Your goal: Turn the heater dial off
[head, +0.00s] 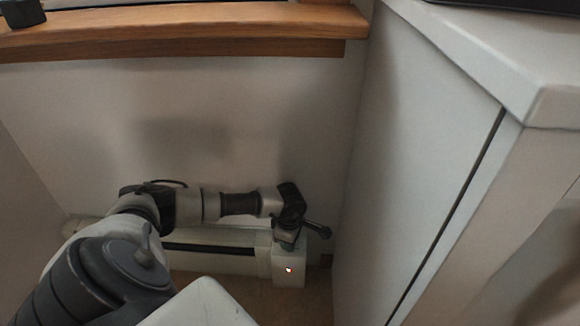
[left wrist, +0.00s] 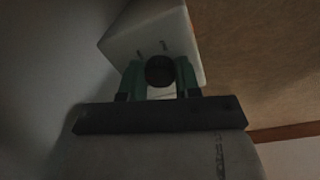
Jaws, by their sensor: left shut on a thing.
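The heater (head: 255,266) is a long, low white unit against the wall, low in the head view. Its right end block has a small glowing light (head: 289,270) on its front. My left gripper (head: 287,246) reaches down onto the top of that end block. In the left wrist view its two green fingers (left wrist: 160,78) are shut on the round black dial (left wrist: 160,71) on the white heater end (left wrist: 150,35). In the head view the dial is hidden by the gripper. My right gripper is in neither view.
A wooden sill (head: 180,32) runs along the wall above the arm. A tall grey cabinet (head: 420,150) stands close to the right of the heater's end. Brown floor (head: 300,305) shows in front of the heater. A dark object (head: 22,12) sits on the sill at upper left.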

